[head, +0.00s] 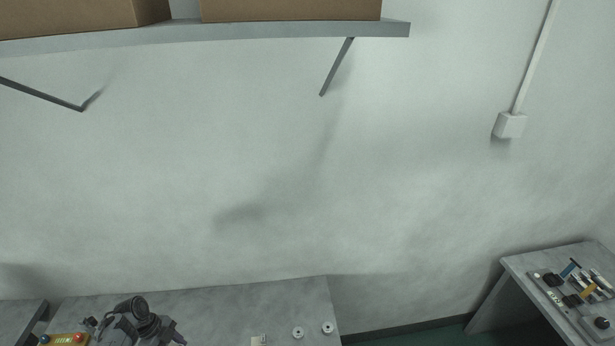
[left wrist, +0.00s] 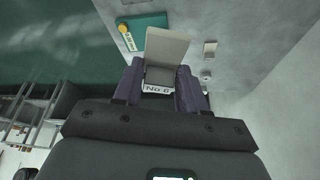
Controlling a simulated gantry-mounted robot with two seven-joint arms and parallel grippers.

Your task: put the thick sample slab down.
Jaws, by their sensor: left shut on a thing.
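The thick sample slab (left wrist: 166,47) shows in the left wrist view as a pale beige plate standing out beyond the fingers. A darker grey face and a white label reading "No 6" lie at its near end, between the fingers. My left gripper (left wrist: 160,82) has dark purple fingers, shut on the slab from both sides. In the head view, dark parts of what looks like my left arm show at the bottom edge; the slab cannot be made out there. My right gripper is in neither view.
In the left wrist view, a green panel (left wrist: 150,32) with a yellow disc lies on a grey surface beyond the slab. Small pale pieces lie to the right. The head view shows a grey table (head: 225,305), small round parts (head: 298,332), a side bench (head: 530,262) and a shelf (head: 300,30).

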